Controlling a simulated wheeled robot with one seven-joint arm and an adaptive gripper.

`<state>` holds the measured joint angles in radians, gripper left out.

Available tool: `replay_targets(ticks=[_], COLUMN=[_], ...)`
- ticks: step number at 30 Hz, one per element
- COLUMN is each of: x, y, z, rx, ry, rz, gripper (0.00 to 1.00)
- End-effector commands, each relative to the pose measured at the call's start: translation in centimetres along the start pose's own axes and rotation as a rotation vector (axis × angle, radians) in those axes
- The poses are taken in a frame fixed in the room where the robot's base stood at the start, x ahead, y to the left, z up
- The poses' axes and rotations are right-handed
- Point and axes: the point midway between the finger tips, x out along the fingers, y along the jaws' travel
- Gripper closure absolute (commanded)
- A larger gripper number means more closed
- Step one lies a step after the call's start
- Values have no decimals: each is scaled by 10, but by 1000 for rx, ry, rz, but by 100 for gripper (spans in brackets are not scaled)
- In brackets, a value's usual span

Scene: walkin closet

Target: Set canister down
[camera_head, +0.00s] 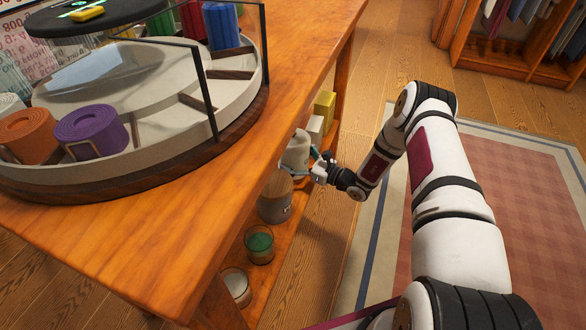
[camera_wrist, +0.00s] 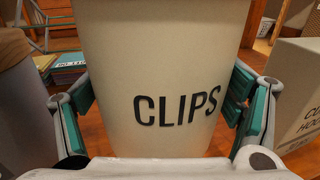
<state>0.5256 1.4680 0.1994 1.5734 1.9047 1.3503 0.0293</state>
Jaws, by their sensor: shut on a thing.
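The canister (camera_wrist: 165,70) is off-white with the word CLIPS in dark letters. It fills the middle of the wrist view and stands nearly upright between my gripper's fingers. In the head view the canister (camera_head: 296,150) is at the low shelf under the tabletop, partly hidden by the table edge and my gripper. My gripper (camera_head: 320,168) is shut on it from the right side; the teal finger pads also show on both sides of it in the wrist view (camera_wrist: 165,108).
A grey and wooden jar (camera_head: 274,200) stands close in front of the canister. A green glass (camera_head: 259,244) and a white candle-like cup (camera_head: 237,286) are nearer on the shelf (camera_head: 277,262). White and yellow boxes (camera_head: 325,103) stand behind. The tabletop (camera_head: 170,220) overhangs the shelf.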

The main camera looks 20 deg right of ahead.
Motion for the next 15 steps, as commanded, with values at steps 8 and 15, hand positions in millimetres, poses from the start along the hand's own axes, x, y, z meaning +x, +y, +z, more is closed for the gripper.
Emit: replay_targets(ticks=[8,15], x=[6,6], y=[-2,-2], z=[-14,-36], rx=[0,0], ry=[-2,-2], rz=[1,1], gripper=[49,49])
